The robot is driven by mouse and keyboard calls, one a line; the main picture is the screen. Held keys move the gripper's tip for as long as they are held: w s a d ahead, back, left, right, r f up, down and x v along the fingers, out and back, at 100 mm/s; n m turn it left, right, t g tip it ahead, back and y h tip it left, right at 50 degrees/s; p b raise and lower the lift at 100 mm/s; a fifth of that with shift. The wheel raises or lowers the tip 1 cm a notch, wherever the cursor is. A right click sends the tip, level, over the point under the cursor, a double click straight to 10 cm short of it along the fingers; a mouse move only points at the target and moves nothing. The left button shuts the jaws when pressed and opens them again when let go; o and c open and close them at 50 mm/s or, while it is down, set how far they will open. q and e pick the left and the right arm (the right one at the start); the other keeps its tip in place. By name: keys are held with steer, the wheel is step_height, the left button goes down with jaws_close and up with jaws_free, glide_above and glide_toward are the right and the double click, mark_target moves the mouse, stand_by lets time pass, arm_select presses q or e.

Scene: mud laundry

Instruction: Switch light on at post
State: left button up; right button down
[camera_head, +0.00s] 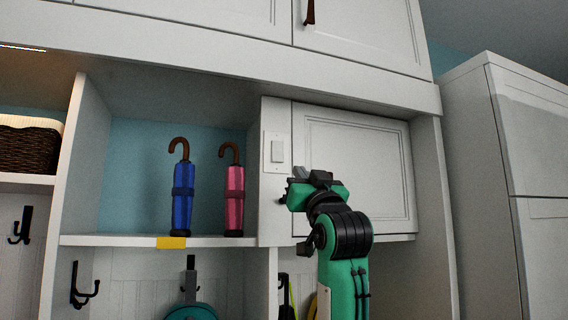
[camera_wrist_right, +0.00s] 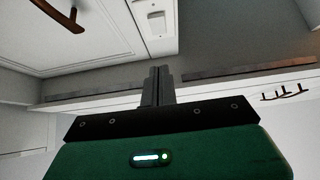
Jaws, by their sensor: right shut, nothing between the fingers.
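The light switch (camera_head: 278,151) is a white rocker on a white plate, fixed to the narrow white post (camera_head: 275,215) between the umbrella cubby and a panelled door. In the right wrist view the switch (camera_wrist_right: 156,20) shows at the top centre. My right gripper (camera_head: 292,189) is just below and to the right of the switch in the head view, apart from it. In the right wrist view its fingers (camera_wrist_right: 158,76) are together with nothing between them, and the switch lies beyond their tips. My left gripper is not in view.
A blue umbrella (camera_head: 183,195) and a pink umbrella (camera_head: 234,195) stand on the shelf left of the post. A yellow tag (camera_head: 171,243) is on the shelf edge. A panelled door (camera_head: 370,170) is behind my right arm. Hooks with hanging things are below.

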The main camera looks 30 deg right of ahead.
mark_target(278, 158)
steer(key=p+x, duration=0.2)
steer(key=x, duration=0.2)
steer(key=f+p+x, duration=0.1)
steer(key=p+x, duration=0.2)
steer(key=x, duration=0.1)
steer(key=w+p+x, duration=0.1)
steer(key=p+x, duration=0.1)
steer(key=x, duration=0.2)
steer(key=shift+d+f+p, duration=0.15)
steer(key=shift+p, duration=0.15)
steer(key=shift+w+d+f, duration=0.2)
steer(key=shift+w+f, duration=0.05)
steer(key=shift+w, duration=0.45)
steer(key=shift+w+f, duration=0.25)
steer(key=shift+w, duration=0.05)
steer(key=shift+w+d+r, duration=0.1)
steer(key=shift+w, duration=0.05)
